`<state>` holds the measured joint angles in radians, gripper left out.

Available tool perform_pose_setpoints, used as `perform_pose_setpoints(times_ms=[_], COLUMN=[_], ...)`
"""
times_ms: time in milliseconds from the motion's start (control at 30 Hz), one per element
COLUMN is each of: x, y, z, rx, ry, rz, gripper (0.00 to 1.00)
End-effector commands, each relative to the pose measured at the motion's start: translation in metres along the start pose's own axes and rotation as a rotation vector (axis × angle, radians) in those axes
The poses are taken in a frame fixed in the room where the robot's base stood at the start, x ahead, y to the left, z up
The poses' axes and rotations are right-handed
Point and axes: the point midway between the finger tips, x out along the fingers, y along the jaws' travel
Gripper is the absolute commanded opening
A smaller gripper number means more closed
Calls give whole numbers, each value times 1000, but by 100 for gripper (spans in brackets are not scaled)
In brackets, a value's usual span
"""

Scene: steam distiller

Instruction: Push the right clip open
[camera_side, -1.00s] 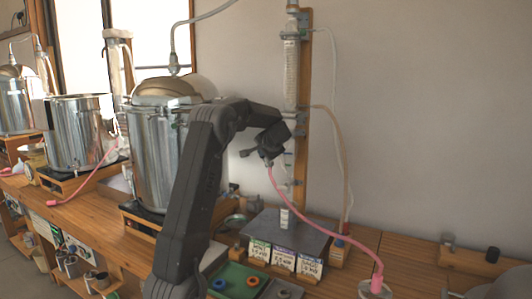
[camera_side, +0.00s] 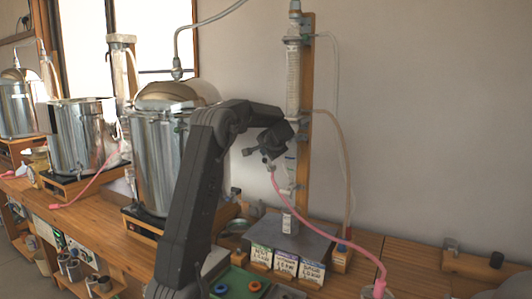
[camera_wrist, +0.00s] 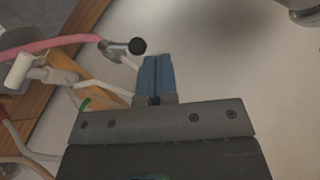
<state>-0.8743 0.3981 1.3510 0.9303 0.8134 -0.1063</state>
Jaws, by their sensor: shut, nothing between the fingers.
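The right clip cannot be made out; my arm covers the pot's right side. My gripper (camera_wrist: 156,78) shows in the wrist view with its two blue fingers together and nothing between them. In the side view my gripper is right of the pot, in front of the glass column (camera_side: 292,75).
A pink hose (camera_side: 325,237) hangs by my gripper and curves down to the bench. Labelled boxes (camera_side: 285,265) and a green tray (camera_side: 238,283) stand below. The wall at right is clear.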

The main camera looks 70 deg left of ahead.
Motion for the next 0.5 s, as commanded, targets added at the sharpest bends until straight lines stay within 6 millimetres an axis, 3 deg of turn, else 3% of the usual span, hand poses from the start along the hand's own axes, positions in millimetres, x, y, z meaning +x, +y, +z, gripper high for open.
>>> perform_pose_setpoints(times_ms=[500], x=[-99], y=[-32], z=[3], rx=[-1], ry=[4], rz=[-1], gripper=[0])
